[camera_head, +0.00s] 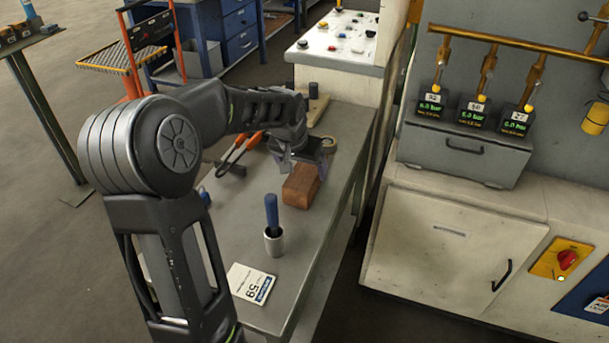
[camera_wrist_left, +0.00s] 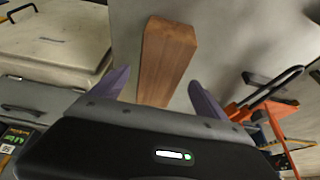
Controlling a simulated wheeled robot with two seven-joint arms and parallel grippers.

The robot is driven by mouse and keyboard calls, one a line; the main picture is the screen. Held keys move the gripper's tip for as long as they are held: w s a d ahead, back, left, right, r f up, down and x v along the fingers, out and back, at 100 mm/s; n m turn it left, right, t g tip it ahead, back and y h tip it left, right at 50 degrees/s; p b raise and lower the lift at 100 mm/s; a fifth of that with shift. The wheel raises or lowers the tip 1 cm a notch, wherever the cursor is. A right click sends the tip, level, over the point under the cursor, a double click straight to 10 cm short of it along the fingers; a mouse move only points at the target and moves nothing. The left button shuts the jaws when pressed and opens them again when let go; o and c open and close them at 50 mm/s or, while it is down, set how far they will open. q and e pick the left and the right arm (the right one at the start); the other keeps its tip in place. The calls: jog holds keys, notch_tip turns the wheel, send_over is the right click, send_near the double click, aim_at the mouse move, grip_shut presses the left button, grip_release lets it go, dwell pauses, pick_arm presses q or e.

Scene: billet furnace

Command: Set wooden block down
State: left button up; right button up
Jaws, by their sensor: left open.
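The wooden block (camera_head: 301,186) is reddish brown and lies on the grey bench top (camera_head: 240,222). It also shows in the left wrist view (camera_wrist_left: 166,58), beyond and between my fingers. My left gripper (camera_head: 305,158) is just behind the block's far end in the head view. In the left wrist view my left gripper (camera_wrist_left: 160,90) has its two fingers apart, one to each side of the block, with a visible gap at the right finger. The fingers do not grip the block. My right gripper is in neither view.
A white card (camera_head: 250,284) lies at the bench's near end. Orange-handled tongs (camera_head: 240,148) lie left of the gripper. A white cabinet (camera_head: 450,240) stands to the right across a gap.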

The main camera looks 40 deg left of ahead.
pick_arm(q)
jog(key=v, duration=0.6)
jog(key=shift+s+r, duration=0.1)
jog(key=shift+r, duration=0.1)
jog(key=shift+d+f, duration=0.1)
